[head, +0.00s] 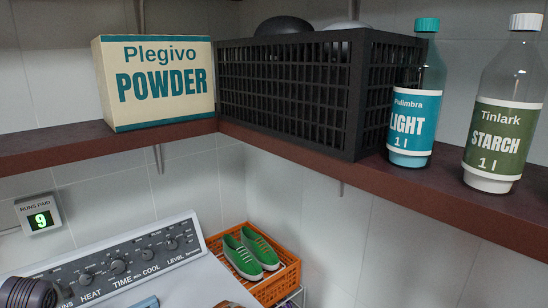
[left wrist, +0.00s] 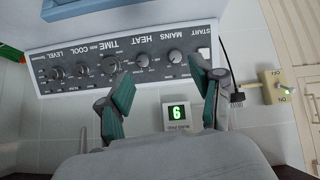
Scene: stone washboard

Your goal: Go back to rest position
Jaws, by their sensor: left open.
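My left gripper (left wrist: 166,100) shows in the left wrist view with its two green-padded fingers spread apart and nothing between them. The washer's control panel (left wrist: 125,62) lies beyond the fingers, upside down in that view, and the small counter display (left wrist: 178,115) shows between them. In the head view the control panel (head: 110,262) is at the lower left, with knobs labelled HEAT, TIME, COOL and LEVEL. A dark ribbed round part, probably of my arm, is at the lower left corner; the fingers do not show there. My right gripper is in neither view.
A corner shelf (head: 60,146) holds a POWDER box (head: 157,82), a black crate (head: 285,95), a LIGHT bottle (head: 413,110) and a STARCH bottle (head: 502,115). Green shoes (head: 250,253) sit in an orange crate (head: 284,288) below. A wall switch (left wrist: 284,85) with a cable is at the wrist view's right.

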